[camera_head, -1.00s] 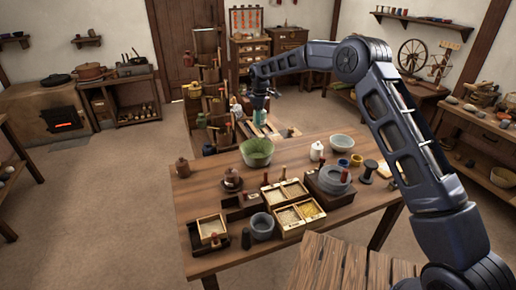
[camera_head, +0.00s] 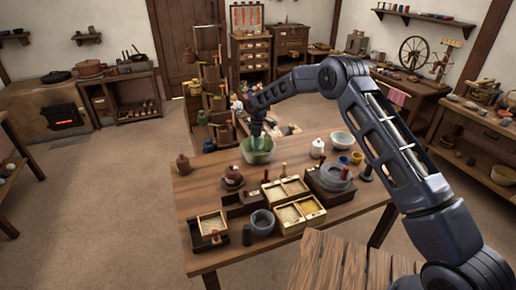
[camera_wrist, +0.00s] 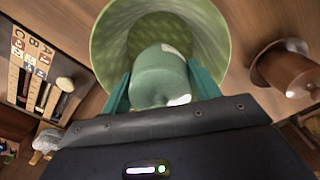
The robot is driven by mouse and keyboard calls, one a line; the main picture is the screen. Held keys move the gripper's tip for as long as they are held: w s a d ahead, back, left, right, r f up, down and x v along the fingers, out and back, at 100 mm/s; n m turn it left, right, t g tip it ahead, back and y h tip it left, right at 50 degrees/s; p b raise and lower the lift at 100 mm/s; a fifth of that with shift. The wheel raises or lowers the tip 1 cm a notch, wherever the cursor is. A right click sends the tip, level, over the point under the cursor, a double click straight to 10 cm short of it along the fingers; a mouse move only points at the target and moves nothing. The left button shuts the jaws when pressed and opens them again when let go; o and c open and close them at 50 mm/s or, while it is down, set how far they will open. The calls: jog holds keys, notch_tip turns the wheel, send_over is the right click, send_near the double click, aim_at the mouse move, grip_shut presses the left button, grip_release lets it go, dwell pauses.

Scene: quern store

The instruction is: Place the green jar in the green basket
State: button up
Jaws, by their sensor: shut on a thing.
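The green basket (camera_head: 258,157) is a round, open, bowl-like container at the table's back edge. In the wrist view its rim (camera_wrist: 101,45) circles most of the upper middle. My gripper (camera_head: 257,137) is shut on the green jar (camera_wrist: 158,78), a dull green jar with a pale label patch. The jar lies between the two teal fingers and overlaps the basket's opening in the wrist view. In the head view my gripper is at the basket's mouth. I cannot tell whether the jar touches the basket's inside, as its lower end is hidden.
A white bowl (camera_head: 342,141) and white jar (camera_head: 317,148) stand to the right. Partitioned wooden boxes (camera_head: 300,215) fill the table's front middle.

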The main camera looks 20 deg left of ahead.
jog(key=shift+f, duration=2.2)
jog(key=shift+f, duration=0.15)
jog(key=o, duration=1.2)
notch_tip(320, 180, up, 12)
jog(key=shift+r, duration=0.15)
